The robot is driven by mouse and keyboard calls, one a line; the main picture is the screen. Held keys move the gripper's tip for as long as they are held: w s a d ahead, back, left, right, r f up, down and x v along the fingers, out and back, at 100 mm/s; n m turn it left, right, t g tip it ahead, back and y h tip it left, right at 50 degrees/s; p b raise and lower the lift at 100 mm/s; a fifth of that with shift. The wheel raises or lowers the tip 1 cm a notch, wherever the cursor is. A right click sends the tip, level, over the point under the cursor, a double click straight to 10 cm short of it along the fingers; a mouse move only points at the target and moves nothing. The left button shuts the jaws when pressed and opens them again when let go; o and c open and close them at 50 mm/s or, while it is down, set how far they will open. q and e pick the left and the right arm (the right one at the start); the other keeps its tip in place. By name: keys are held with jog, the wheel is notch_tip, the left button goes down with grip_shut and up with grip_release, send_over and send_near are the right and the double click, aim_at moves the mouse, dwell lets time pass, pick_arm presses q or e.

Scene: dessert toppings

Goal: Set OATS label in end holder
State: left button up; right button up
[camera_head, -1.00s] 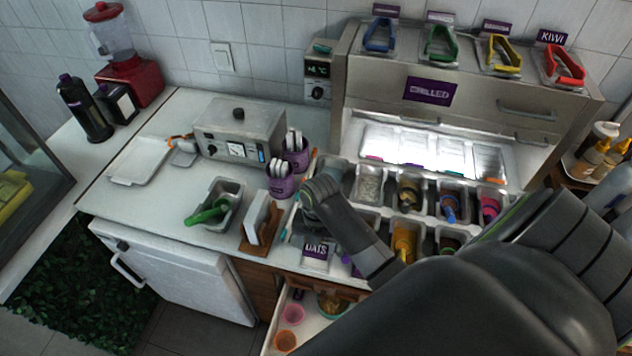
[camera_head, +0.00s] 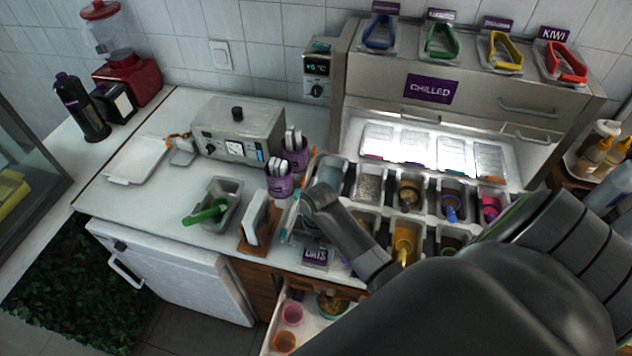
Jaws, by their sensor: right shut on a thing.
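The OATS label (camera_head: 316,256) is a small dark purple plate with white letters. It is at the front left end of the topping bins, near the counter's front edge. My right gripper (camera_head: 302,238) comes down beside it from the bent wrist and is shut on the label; its fingertips are mostly hidden by my own wrist and forearm. The end holder is not clear behind my arm, and I cannot tell whether the label touches it. My left gripper is not in view.
Topping bins (camera_head: 368,187) fill the counter to the right. A wooden stand (camera_head: 250,243) with a white panel and a grey tub (camera_head: 232,190) with a green scoop stand to the left. An open drawer (camera_head: 312,325) with cups lies below.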

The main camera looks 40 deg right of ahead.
jog(key=shift+r+p, duration=0.1)
jog(key=shift+p, duration=0.3)
jog(key=shift+f, duration=1.05)
dwell(1.8)
dwell(0.4)
jog(key=o, duration=1.1)
jog(key=shift+c, duration=0.2)
jog(key=shift+o, duration=0.3)
jog(key=shift+o, duration=1.3)
jog(key=shift+r, duration=4)
jog(key=shift+s+a+f, duration=0.1)
